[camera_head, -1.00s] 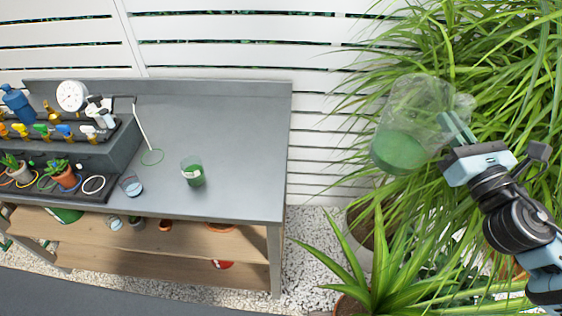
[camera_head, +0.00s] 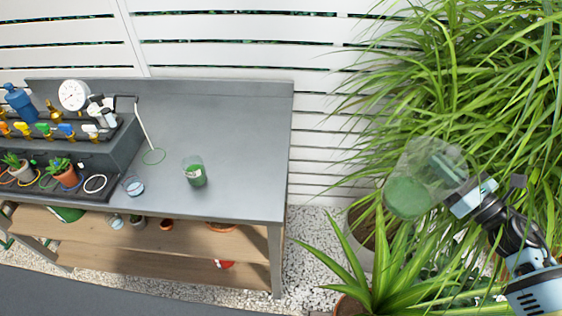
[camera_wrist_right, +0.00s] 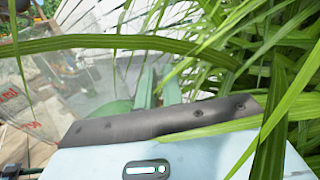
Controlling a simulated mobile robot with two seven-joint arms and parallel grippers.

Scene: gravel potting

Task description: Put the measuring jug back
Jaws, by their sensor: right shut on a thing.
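The clear measuring jug (camera_head: 408,190), with green contents low in it, is held in the air to the right of the bench, tilted, in front of the plants. My right gripper (camera_head: 450,172) is shut on it from its right side. In the right wrist view the jug's clear wall (camera_wrist_right: 88,105) fills the left part, with red marks at the edge, and leaves cross in front of the gripper. My left gripper is not in view.
The grey bench (camera_head: 240,140) has free room at its right. A green-filled beaker (camera_head: 195,172) and a small cup (camera_head: 134,187) stand near its front edge. Leafy plants (camera_head: 480,90) crowd the right; a wooden shelf (camera_head: 180,240) lies below.

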